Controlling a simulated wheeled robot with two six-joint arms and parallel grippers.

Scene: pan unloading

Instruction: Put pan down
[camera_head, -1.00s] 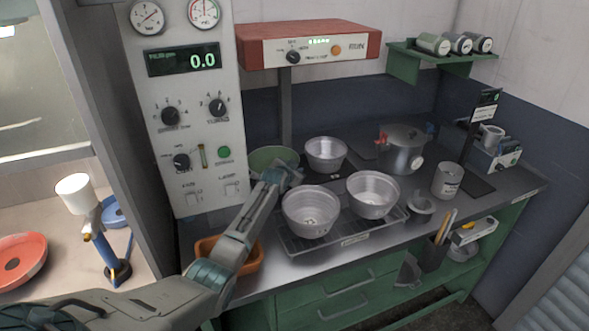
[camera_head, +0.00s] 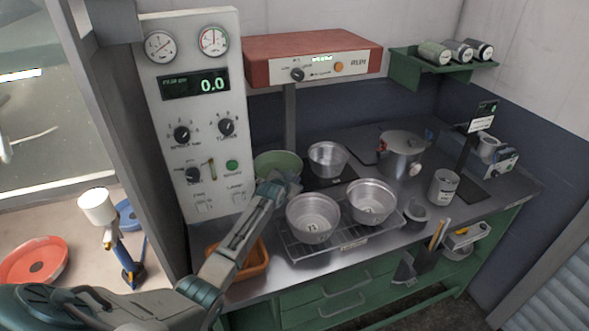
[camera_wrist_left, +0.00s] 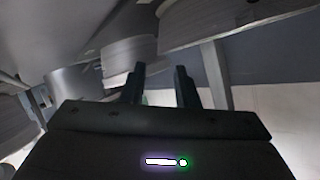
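A metal pan (camera_head: 328,158) stands upright at the back on a dark plate. Two more metal pans, one on the left (camera_head: 313,218) and one on the right (camera_head: 371,200), stand on a wire rack (camera_head: 345,238) at the front. My left gripper (camera_head: 287,185) is over the counter, left of the back pan and just behind the left rack pan, apart from the back pan. In the left wrist view its fingers (camera_wrist_left: 161,85) are parted with nothing seen between them. Round metal walls show beyond the fingers there. My right gripper is not in view.
A green bowl (camera_head: 279,164) stands behind my left gripper. An orange tray (camera_head: 252,264) lies at the front left, partly behind my arm. A lidded pot (camera_head: 401,156) and a can (camera_head: 444,186) stand to the right. The control panel (camera_head: 196,120) rises at the left.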

